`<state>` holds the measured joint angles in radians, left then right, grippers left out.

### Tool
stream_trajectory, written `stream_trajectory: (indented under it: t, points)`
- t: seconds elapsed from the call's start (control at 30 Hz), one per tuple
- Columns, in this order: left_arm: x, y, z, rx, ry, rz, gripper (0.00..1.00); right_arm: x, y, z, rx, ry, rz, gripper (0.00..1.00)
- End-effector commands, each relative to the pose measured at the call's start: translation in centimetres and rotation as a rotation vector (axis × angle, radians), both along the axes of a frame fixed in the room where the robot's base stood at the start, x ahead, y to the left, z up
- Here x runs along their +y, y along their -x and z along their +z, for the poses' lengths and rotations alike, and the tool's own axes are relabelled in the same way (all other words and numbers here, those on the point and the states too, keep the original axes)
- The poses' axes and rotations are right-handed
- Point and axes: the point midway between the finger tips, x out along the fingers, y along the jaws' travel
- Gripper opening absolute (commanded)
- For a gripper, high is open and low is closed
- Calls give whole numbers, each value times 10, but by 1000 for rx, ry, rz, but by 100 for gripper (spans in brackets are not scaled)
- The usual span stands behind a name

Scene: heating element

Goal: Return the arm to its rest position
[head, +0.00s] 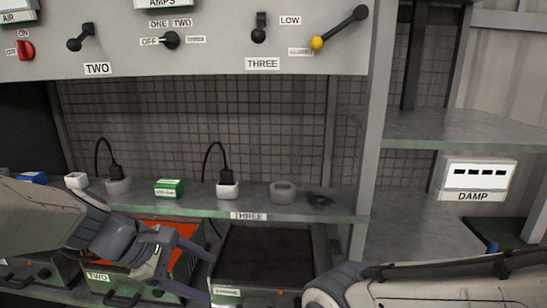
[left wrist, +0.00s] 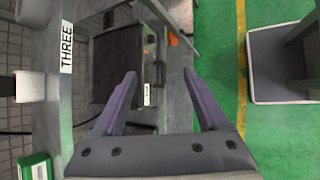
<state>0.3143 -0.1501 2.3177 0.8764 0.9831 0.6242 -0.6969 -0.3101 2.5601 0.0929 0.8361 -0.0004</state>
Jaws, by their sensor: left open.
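My left gripper (head: 188,264) reaches in from the left in the head view, in front of the lower shelf and over the drawer units. Its purple fingers are spread with nothing between them. In the left wrist view the same gripper (left wrist: 160,76) is open and empty, its fingers pointing toward the dark-topped heating unit labelled THREE. That unit (head: 265,250) also shows in the head view, just right of the gripper. Part of my right arm crosses the lower right of the head view; its gripper is out of view.
The shelf edge (head: 300,213) runs just above my left gripper, carrying plugs, sockets and a green box (head: 169,188). A grey upright post (head: 374,130) and a DAMP box (head: 474,174) stand at the right.

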Motion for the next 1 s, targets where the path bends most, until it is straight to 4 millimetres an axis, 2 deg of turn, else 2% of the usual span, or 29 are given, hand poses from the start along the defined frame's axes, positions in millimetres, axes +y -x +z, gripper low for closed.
stream_trajectory:
  t: [0.03,0.1,0.2,0.4,0.5,0.6,0.7,1.0]
  points:
    - [-25,19,-11,-15,-76,-175,76,0,0,0,0,0,0,50]
    - [-48,45,-25,-47,-178,-408,76,0,0,0,0,0,0,50]
    - [-71,82,-42,-111,-317,-749,76,0,0,0,0,0,0,50]
    - [-88,142,-68,-291,-546,-1408,76,0,0,0,0,0,0,50]
    - [-89,159,-76,-377,-623,-1664,76,0,0,0,0,0,0,50]
    - [-89,169,-80,-444,-674,-1837,76,0,0,0,0,0,0,50]
    - [-88,173,-82,-479,-700,-1929,76,0,0,0,0,0,0,50]
    - [-88,174,-82,-489,-707,-1954,76,0,0,0,0,0,0,50]
